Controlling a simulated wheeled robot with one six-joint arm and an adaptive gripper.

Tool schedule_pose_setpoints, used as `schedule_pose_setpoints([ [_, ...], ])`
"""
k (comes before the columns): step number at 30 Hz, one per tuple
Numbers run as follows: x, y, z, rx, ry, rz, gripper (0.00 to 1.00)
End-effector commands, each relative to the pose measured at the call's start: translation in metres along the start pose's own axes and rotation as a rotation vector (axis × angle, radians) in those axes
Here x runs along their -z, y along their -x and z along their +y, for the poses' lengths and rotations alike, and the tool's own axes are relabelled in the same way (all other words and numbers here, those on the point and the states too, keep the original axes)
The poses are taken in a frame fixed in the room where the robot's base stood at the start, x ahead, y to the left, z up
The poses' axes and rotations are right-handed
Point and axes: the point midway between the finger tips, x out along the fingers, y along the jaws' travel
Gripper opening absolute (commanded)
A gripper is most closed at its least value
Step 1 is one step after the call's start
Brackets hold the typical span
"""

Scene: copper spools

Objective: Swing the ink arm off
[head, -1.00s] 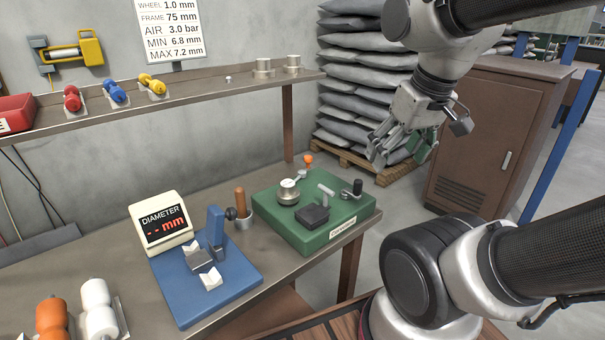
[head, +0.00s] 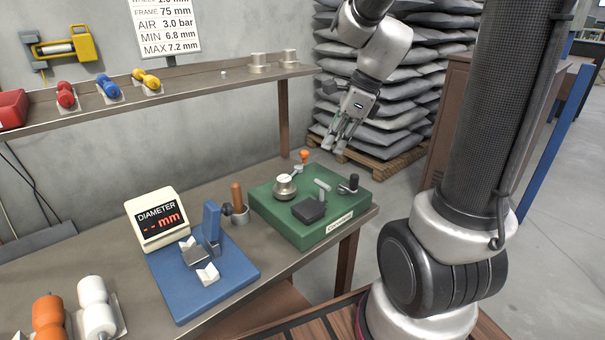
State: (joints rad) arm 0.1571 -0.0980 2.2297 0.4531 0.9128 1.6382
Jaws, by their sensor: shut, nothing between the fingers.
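The green base (head: 268,215) stands at the right end of the bench. On it a round metal pot (head: 285,190) sits at the end of a thin arm with an orange knob (head: 304,155), which looks like the ink arm. A dark square pad (head: 308,210) and a crank with a black handle (head: 353,182) are also on the base. My gripper (head: 333,151) is shut and empty, pointing down above and behind the base's far edge, to the right of the orange knob and apart from it.
The blue gauge stand (head: 235,268) with a diameter display (head: 158,216) stands left of the base. A wooden-handled tool in a metal cup (head: 238,204) stands between them. A shelf (head: 190,95) runs behind. Stacked sacks (head: 410,90) stand on the floor behind my gripper.

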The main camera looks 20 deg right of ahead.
Motion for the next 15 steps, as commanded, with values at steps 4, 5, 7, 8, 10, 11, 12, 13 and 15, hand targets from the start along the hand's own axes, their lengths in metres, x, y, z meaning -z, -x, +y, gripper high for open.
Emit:
schedule_pose_setpoints([
  [4, 0.0002, 0.0001, 0.0001, 0.000, -0.054, 0.001, 0.00],
  [5, 0.0002, 0.0002, 0.0001, 0.000, -0.057, 0.001, 0.00],
  [7, 0.0003, 0.0002, 0.0002, 0.000, -0.058, 0.001, 0.00],
  [8, 0.0003, 0.0002, 0.0002, 0.000, -0.057, 0.001, 0.00],
  [10, 0.0004, 0.0002, 0.0003, 0.000, -0.056, 0.002, 0.00],
  [11, 0.0004, 0.0002, 0.0003, 0.000, -0.056, 0.002, 0.00],
  [12, 0.0004, 0.0000, 0.0003, 0.000, -0.055, 0.002, 0.00],
  [13, 0.0004, -0.0004, 0.0003, 0.000, -0.055, 0.002, 0.00],
  [15, 0.0004, -0.0033, 0.0004, -0.001, -0.054, 0.002, 0.00],
])
